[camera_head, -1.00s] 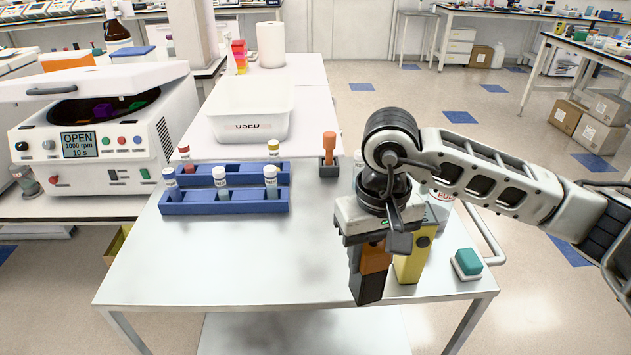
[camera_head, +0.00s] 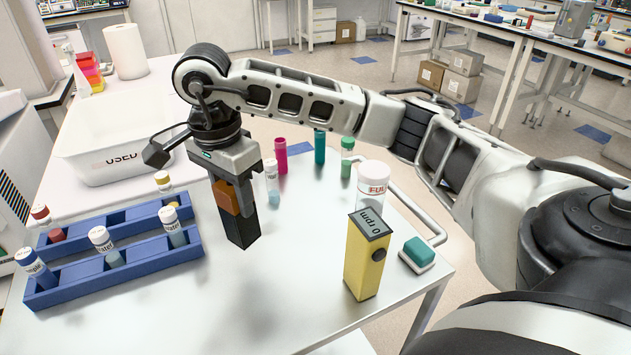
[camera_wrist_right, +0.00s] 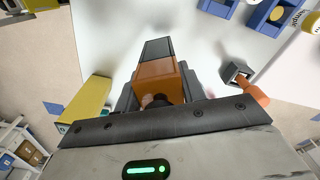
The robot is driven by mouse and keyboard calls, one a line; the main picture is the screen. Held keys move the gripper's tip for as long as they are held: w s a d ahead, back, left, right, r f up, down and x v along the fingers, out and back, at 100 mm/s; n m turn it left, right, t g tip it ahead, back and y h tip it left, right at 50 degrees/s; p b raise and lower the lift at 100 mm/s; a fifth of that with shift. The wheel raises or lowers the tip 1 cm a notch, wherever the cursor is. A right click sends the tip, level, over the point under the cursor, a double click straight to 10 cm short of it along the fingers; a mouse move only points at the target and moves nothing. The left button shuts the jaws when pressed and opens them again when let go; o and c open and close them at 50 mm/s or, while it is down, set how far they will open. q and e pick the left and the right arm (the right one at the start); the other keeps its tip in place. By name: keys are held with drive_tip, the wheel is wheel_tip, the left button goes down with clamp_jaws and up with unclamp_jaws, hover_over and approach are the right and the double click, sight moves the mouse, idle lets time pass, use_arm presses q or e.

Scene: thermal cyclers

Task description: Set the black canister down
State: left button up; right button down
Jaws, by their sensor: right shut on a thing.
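The black canister (camera_head: 240,228) has an orange upper part and a dark lower part. My right gripper (camera_head: 228,190) is shut on its orange part and holds it roughly upright, dark end down. It appears to be above the white table (camera_head: 290,310), with a soft shadow below; the exact gap is hard to tell. In the right wrist view the canister (camera_wrist_right: 160,75) extends out from between the fingers of my right gripper (camera_wrist_right: 160,95). My left gripper is not in view.
A blue rack (camera_head: 120,268) with several vials is left of the canister. A yellow meter (camera_head: 366,258), a white-lidded jar (camera_head: 372,180) and a teal-topped block (camera_head: 417,254) are on the right. Several tubes stand behind. The front middle table is clear.

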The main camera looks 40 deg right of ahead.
drive_tip(key=w+d+r+m+b, duration=0.2)
drive_tip(key=w+d+r+m, duration=0.1)
drive_tip(key=m, duration=1.1)
drive_tip(key=w+d+r+m+b, duration=0.2)
drive_tip(key=w+r+m, duration=0.15)
drive_tip(key=m, duration=1.05)
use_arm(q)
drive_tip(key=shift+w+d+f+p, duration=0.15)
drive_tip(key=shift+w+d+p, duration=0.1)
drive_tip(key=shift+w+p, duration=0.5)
use_arm(e)
drive_tip(key=s+d+f, duration=0.3)
drive_tip(key=d+f, duration=1)
drive_tip(key=shift+s+d+f, duration=0.15)
drive_tip(key=shift+d+f, duration=0.1)
drive_tip(key=shift+d, duration=0.15)
drive_tip(key=c, duration=0.9)
unclamp_jaws()
drive_tip(key=shift+f, duration=0.1)
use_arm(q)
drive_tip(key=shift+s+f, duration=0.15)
use_arm(e)
drive_tip(key=shift+o, duration=0.2)
